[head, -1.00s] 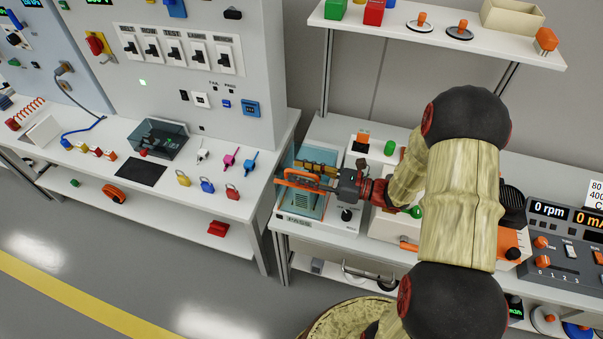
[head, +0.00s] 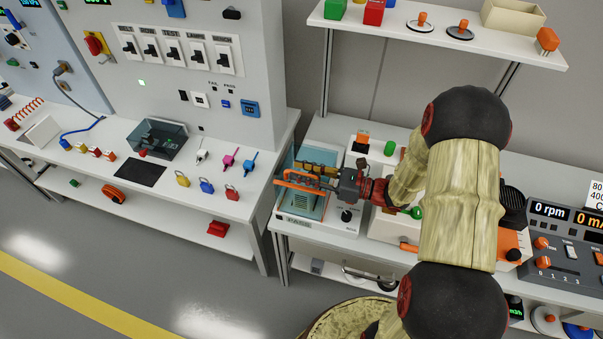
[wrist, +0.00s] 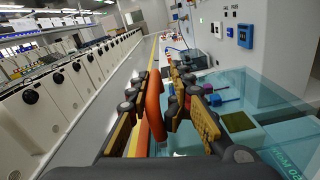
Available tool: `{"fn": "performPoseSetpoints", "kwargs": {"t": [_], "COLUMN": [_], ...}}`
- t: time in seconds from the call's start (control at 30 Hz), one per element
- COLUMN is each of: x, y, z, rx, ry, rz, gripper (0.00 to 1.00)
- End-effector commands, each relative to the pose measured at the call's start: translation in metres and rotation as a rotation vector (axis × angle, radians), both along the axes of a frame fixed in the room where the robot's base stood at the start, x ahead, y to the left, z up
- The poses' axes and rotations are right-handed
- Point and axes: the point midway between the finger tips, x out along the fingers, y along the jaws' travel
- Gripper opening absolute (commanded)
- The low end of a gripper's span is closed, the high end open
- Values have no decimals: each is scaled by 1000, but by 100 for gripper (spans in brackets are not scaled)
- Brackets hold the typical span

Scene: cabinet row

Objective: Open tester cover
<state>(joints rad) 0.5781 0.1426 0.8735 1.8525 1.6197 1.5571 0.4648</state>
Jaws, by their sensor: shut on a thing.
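The tester is a white box (head: 335,222) with a PASS label on its front, on the right bench in the head view. Its see-through teal cover (head: 309,208) lies over the top; it also shows in the wrist view (wrist: 265,95). I cannot tell whether the cover is fully down or slightly lifted. My gripper (head: 300,178) reaches in from the right, above the cover. In the wrist view my gripper (wrist: 165,112) is shut on an orange curved handle (wrist: 154,105) between its finger pads. The arm and fingers partly hide the handle in the head view.
A grey panel cabinet (head: 190,60) stands on the left bench, with several padlocks (head: 207,186) near the bench edge. A white shelf (head: 440,40) hangs above the tester. A console with displays (head: 560,235) is at the right. The floor in front is clear.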

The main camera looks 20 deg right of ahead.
Motion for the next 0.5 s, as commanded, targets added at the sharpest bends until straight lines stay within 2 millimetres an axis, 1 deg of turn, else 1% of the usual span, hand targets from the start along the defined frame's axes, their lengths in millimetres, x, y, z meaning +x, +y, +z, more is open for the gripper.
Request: {"fn": "performPoseSetpoints", "kwargs": {"t": [0.03,0.17,0.27,0.5], "x": [-5,2,16,67], "y": [5,-1,-11,-48], "z": [-2,-2,-2,-1], "rx": [11,11,8,5], "ry": [11,13,10,5], "rz": [12,12,9,4], "gripper": [0,0,0,0]}}
